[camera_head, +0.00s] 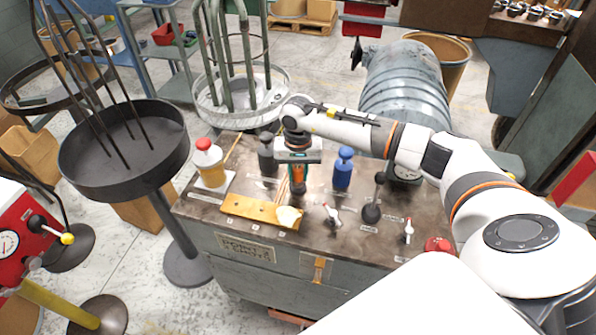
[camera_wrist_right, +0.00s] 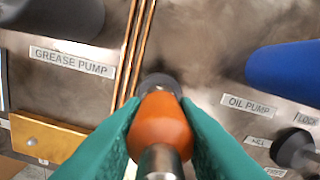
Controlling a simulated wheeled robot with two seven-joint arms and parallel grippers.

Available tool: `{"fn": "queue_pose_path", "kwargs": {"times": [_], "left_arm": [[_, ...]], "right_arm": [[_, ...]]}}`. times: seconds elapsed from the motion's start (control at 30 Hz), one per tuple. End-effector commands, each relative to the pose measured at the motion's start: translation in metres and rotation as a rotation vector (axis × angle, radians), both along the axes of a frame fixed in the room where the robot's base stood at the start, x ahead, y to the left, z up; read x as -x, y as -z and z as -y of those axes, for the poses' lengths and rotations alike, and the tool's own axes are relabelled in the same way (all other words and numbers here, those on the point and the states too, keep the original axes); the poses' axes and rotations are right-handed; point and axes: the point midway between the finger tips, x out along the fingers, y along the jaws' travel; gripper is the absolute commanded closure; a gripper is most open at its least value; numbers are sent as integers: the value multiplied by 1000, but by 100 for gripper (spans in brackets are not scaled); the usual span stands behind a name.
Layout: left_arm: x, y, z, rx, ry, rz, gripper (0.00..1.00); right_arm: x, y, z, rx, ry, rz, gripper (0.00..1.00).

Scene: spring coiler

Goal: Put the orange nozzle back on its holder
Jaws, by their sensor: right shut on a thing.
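My right gripper (camera_head: 297,181) is over the middle of the machine's metal top. Its teal fingers also show in the right wrist view (camera_wrist_right: 160,135), shut on the orange nozzle (camera_wrist_right: 162,122) from both sides. A bit of the orange nozzle shows between the fingers in the head view (camera_head: 298,172). A dark round piece (camera_wrist_right: 160,83) shows right at the nozzle's far end; I cannot tell whether it is the holder or part of the nozzle, nor whether they touch. My left gripper is not in view.
A blue oil pump (camera_head: 343,168) stands close on the right and a dark grease pump (camera_head: 267,153) on the left. Copper pipes (camera_wrist_right: 130,55) run beside the nozzle.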

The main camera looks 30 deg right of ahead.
Motion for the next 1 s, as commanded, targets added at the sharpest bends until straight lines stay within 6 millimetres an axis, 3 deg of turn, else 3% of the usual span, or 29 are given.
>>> {"fn": "queue_pose_path", "kwargs": {"times": [0.67,0.7,0.8,1.0], "left_arm": [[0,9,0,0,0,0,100],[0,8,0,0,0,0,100],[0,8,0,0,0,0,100],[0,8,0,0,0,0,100]], "right_arm": [[0,8,0,0,0,1,100],[0,7,0,0,0,1,67],[0,7,0,0,0,1,51],[0,8,0,0,0,0,48]]}}
